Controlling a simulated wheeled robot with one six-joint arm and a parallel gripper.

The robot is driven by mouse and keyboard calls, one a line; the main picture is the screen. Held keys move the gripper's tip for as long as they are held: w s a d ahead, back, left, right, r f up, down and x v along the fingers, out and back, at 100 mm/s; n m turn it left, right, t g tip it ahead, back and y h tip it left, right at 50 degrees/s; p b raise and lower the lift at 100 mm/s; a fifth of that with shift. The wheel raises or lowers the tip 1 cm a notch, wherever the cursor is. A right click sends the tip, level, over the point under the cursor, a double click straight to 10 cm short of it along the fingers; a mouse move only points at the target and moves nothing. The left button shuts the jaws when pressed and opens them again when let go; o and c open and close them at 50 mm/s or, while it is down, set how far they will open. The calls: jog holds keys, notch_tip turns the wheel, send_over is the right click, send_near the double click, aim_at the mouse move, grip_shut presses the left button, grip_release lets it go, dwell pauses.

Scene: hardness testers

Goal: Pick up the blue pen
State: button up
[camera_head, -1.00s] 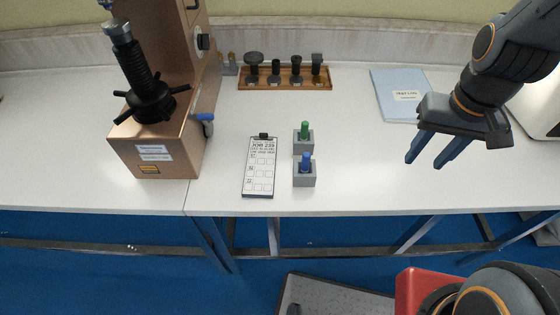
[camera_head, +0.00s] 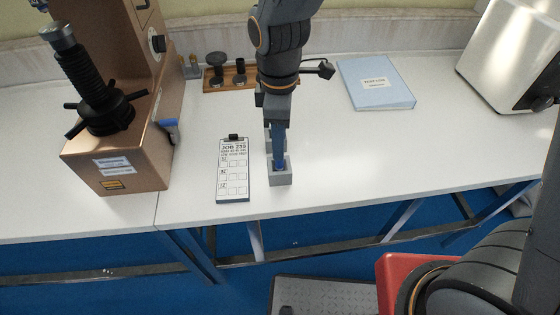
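The blue pen (camera_head: 279,164) stands in a small grey holder block (camera_head: 280,178) near the front edge of the table. Only a little of its blue shows. My gripper (camera_head: 279,155) points down right over this holder, with its blue fingers at the pen. The fingers overlap in this view, so I cannot tell whether they are open or closed on the pen. A second grey holder (camera_head: 268,142) stands just behind, mostly covered by my gripper. The green pen is hidden.
A job card on a clipboard (camera_head: 233,170) lies just left of the holders. A copper-coloured hardness tester (camera_head: 135,165) stands further left. A wooden rack (camera_head: 215,85) is behind, and a blue folder (camera_head: 375,84) lies behind right. The table right of the holders is clear.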

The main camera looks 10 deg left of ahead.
aim_at(279, 164)
jog(key=shift+f+p, duration=0.8)
jog(key=shift+f, duration=2.15)
grip_shut()
